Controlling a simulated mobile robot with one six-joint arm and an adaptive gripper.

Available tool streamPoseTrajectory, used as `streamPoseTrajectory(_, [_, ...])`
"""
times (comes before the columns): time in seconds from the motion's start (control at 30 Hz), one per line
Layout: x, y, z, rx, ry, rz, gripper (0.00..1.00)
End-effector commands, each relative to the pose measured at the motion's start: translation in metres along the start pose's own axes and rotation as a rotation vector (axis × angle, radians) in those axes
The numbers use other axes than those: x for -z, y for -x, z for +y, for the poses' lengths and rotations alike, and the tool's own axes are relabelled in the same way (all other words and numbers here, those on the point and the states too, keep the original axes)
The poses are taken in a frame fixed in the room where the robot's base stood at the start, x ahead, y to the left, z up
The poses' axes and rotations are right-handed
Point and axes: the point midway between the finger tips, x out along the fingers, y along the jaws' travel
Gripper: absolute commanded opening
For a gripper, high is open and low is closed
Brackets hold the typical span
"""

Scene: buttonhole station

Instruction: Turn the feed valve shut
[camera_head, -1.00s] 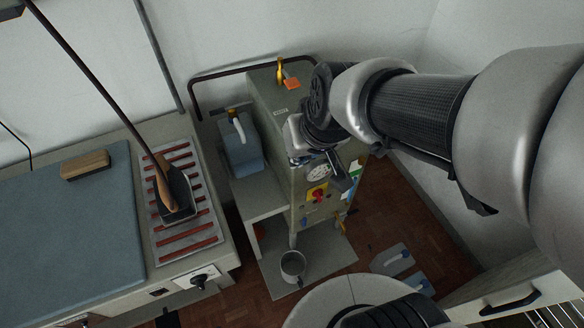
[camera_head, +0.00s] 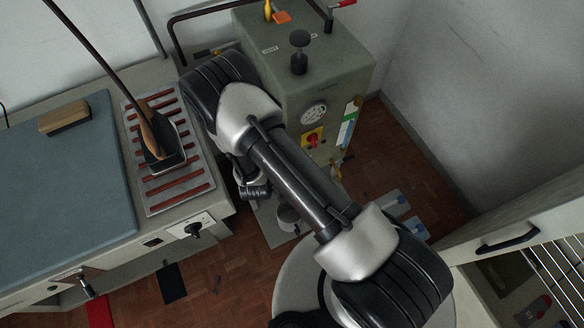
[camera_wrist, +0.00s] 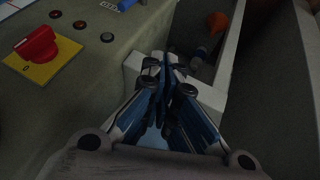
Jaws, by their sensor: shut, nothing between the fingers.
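Nothing in view is clearly marked as the feed valve. On top of the grey-green boiler cabinet (camera_head: 330,75) stand a red-handled fitting (camera_head: 341,4), a black knob on a stem (camera_head: 299,45) and a brass fitting with an orange part (camera_head: 279,15). A red rotary switch on a yellow plate (camera_head: 312,140) is on its front; it also shows in the wrist view (camera_wrist: 37,48). My gripper (camera_head: 255,191) is left of the cabinet front, partly hidden by my arm. In the wrist view my gripper (camera_wrist: 167,68) is shut and empty, apart from the switch.
An iron (camera_head: 160,145) rests on a red-slatted stand at left, beside a blue-grey board (camera_head: 65,190). A grey cup (camera_head: 288,217) stands low beneath my arm.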

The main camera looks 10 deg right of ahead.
Motion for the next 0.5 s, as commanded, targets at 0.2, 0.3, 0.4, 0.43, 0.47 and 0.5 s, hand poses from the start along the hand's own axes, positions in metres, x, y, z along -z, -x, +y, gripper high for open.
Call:
streamPoseTrajectory(0.2, [-0.044,-0.025,0.001,-0.071,0.070,0.008,0.00])
streamPoseTrajectory(0.3, [-0.046,-0.032,0.001,-0.079,0.074,0.012,0.00])
streamPoseTrajectory(0.4, [-0.047,-0.044,0.003,-0.079,0.072,0.010,0.00])
streamPoseTrajectory(0.43, [-0.047,-0.049,0.003,-0.079,0.070,0.010,0.00])
streamPoseTrajectory(0.47, [-0.048,-0.055,0.003,-0.079,0.070,0.009,0.00])
streamPoseTrajectory(0.5, [-0.048,-0.063,0.004,-0.079,0.070,0.009,0.00])
